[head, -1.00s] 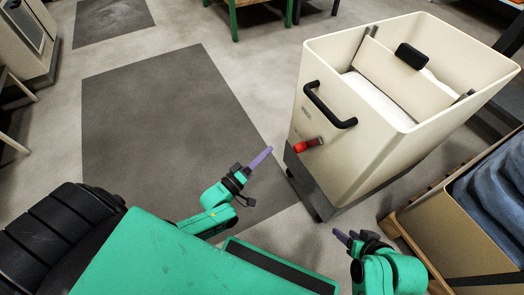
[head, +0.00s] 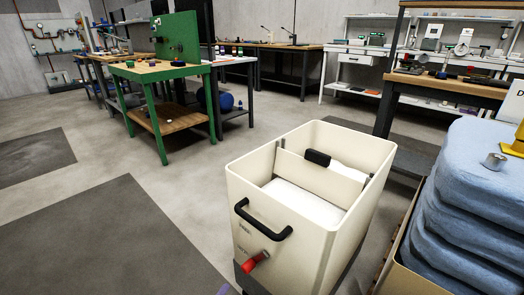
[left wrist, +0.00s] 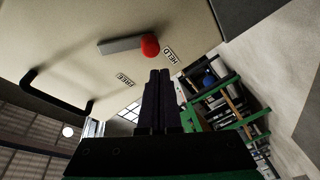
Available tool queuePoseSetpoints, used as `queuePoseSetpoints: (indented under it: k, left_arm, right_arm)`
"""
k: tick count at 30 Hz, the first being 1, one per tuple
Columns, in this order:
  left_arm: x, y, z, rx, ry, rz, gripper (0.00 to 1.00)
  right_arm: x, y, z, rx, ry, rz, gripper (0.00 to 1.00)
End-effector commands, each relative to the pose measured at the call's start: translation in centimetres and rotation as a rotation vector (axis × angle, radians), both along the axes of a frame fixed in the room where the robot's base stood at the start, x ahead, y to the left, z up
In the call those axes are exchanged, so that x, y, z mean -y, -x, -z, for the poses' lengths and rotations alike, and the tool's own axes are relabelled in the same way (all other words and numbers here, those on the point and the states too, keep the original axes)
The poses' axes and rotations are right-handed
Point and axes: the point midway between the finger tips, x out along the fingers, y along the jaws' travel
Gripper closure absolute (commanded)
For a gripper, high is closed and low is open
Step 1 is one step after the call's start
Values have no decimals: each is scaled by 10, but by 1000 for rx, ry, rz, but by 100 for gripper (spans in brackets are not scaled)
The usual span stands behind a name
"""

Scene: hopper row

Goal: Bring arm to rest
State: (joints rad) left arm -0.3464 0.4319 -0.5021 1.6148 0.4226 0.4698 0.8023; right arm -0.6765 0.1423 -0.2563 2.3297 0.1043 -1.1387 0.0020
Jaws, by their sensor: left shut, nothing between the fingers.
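The cream hopper cart (head: 252,190) stands at the centre right of the head view, with a black handle (head: 262,225) and a red-tipped lever (head: 256,261) on its near face. Of my left gripper only a purple fingertip (head: 224,290) shows at the bottom edge of the head view. In the left wrist view the left gripper (left wrist: 160,76) is shut, its fingers together and empty. It points toward the hopper face, where the red knob (left wrist: 150,46) lies just beyond the fingertips, apparently apart from them. My right gripper is out of view.
A bin with stacked blue cloth-like material (head: 465,200) stands close to the right of the hopper. A green workbench (head: 165,70) is at the back left. Open floor with a dark mat (head: 110,240) lies to the hopper's left.

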Motion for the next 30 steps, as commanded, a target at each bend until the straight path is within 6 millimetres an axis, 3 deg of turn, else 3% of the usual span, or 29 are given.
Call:
queuePoseSetpoints:
  k: [3,7,15,23,30]
  left_arm:
    - [33,14,11,-135,-250,78,100]
    - [41,34,19,-256,-503,174,100]
    - [21,79,22,-433,-828,334,100]
    - [-11,127,13,-589,-1032,478,100]
    - [-22,132,29,-664,-1058,477,100]
  right_arm:
    - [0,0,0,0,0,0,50]
    - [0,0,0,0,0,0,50]
    - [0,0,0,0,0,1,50]
    - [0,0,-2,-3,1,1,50]
    - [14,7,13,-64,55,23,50]
